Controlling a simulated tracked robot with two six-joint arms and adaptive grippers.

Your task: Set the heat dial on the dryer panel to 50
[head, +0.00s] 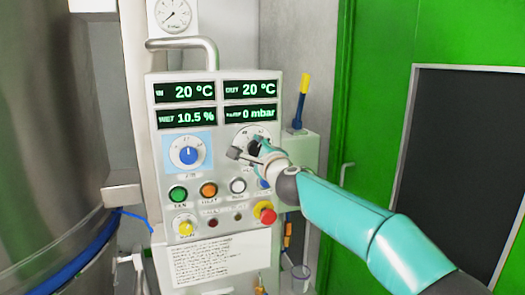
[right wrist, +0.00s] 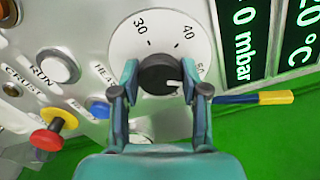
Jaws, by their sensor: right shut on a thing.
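The heat dial shows in the right wrist view as a black knob (right wrist: 157,72) on a round white scale (right wrist: 135,30). The numbers 30 and 40 are readable; a further number at the right is partly hidden by a finger. The knob's white mark points right and slightly down, near that part-hidden number. My right gripper (right wrist: 159,78) is shut on the knob, one finger on each side. In the head view, my right gripper (head: 252,150) covers most of the dial on the dryer panel (head: 220,137). My left gripper is not in view.
A blue dial (head: 188,155) sits left of the heat dial. Below are a green button (head: 178,194), an orange button (head: 208,190), a white button (head: 238,185) and a red knob (head: 265,212). A yellow and blue tool (head: 301,100) stands at the panel's right.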

